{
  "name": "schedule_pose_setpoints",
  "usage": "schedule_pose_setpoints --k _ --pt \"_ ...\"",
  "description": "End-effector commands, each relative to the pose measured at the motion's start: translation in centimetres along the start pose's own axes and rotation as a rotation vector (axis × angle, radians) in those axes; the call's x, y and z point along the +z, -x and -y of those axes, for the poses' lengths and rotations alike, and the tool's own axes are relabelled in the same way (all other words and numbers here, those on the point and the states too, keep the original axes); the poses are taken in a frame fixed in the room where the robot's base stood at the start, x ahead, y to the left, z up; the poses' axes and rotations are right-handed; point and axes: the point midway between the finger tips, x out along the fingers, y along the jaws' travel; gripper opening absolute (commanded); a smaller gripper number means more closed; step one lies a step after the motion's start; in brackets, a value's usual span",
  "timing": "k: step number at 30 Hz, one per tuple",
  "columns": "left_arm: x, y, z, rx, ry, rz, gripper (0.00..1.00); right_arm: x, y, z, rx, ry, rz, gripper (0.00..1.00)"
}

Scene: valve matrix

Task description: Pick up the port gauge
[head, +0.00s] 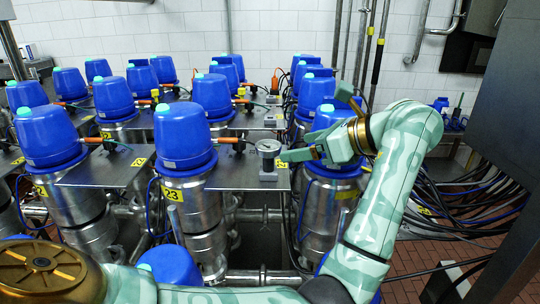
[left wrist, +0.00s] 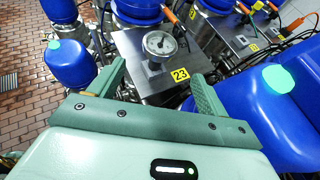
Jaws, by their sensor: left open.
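The port gauge (head: 268,150) has a round pale dial in a metal rim and sits on a small grey block, on a steel plate between the blue-capped valves. It also shows in the left wrist view (left wrist: 159,43), upright on the plate behind a yellow "23" label. My left gripper (head: 302,142) is just to the right of the gauge. In the left wrist view its two green fingers are spread wide (left wrist: 160,72), with the gauge beyond their tips and roughly centred between them. Nothing is between the fingers. My right gripper is not in view.
Blue-capped valves crowd around, one (head: 184,138) left of the gauge and one (left wrist: 268,92) close beside the right finger in the left wrist view. An orange-handled fitting (head: 232,141) lies left of the gauge. Black cables (head: 465,205) hang at right.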

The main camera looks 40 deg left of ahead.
Motion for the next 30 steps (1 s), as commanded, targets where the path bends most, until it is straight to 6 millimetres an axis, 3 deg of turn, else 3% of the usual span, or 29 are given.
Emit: schedule_pose_setpoints --k 6,14,21,30 --pt "0.0 -4.8 0.0 0.001 0.001 0.000 0.77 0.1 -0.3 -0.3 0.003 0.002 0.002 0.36" --pt "0.1 -7.1 -0.2 0.001 0.002 0.002 0.77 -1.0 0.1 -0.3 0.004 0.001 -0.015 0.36" --pt "0.1 -10.8 -0.5 0.001 0.002 0.003 0.77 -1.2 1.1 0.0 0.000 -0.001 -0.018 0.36" --pt "-0.1 -11.4 -0.4 -0.002 0.001 0.000 0.74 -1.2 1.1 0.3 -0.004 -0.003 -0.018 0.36"
